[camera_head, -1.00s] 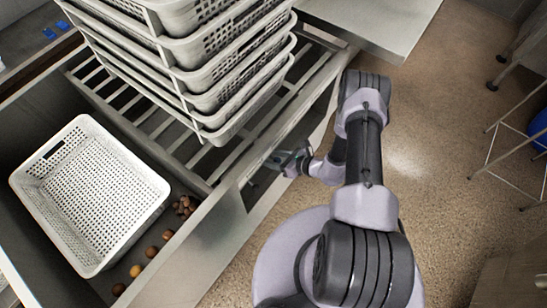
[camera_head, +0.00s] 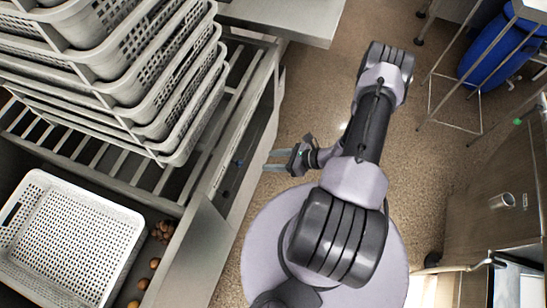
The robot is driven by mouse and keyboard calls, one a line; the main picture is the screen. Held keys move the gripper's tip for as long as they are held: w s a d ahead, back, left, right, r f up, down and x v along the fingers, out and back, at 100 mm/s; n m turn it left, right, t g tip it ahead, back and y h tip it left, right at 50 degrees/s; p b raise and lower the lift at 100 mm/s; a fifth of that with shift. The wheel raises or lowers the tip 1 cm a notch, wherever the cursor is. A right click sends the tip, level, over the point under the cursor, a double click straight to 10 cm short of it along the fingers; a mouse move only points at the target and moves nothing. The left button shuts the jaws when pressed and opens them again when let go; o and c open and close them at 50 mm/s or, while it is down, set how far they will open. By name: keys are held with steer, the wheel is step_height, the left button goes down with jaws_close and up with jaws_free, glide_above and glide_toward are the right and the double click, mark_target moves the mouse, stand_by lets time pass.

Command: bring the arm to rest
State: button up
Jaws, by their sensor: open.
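My gripper (camera_head: 272,161) is in the middle of the head view, at the end of my folded arm. Its two fingers point left, toward the front edge of the steel bench, with a gap between them and nothing held. It hangs over the floor beside the bench, apart from the baskets.
A stack of grey perforated baskets (camera_head: 150,95) stands on the slatted rack at upper left. A white perforated basket (camera_head: 65,235) sits in the sink, with several brown round items (camera_head: 155,264) beside it. A blue bin (camera_head: 497,50) stands at upper right. Open floor (camera_head: 440,140) lies right of my arm.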

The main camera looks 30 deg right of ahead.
stand_by(0.4)
steer(key=w+a+r+n+g+b, duration=0.1)
steer(key=w+a+r+n+g, duration=0.15)
steer(key=r+n, duration=0.45)
steer(key=w+a+r+n+g, duration=0.1)
steer(key=a+r+n+g, duration=0.15)
steer(key=r, duration=0.75)
steer(key=w+a+r+n+g+b, duration=0.1)
steer(key=a+r+n, duration=0.25)
steer(key=r, duration=0.55)
steer(key=s+a+r+n+t+h, duration=0.1)
steer(key=s+a+r+n+h, duration=0.2)
steer(key=s+r+n, duration=0.3)
steer(key=s+a+r+n+t+h+b, duration=0.1)
steer(key=s+a+r+n+t+h, duration=0.1)
steer(key=s+r+n, duration=0.4)
step_height(320, 180, up, 5)
steer(key=shift+s+a+f+n+h+b, duration=0.1)
steer(key=shift+s+a+n+h+b, duration=0.2)
steer(key=shift+s+a+h, duration=0.35)
steer(key=shift+s+a, duration=0.1)
steer(key=shift+a, duration=0.05)
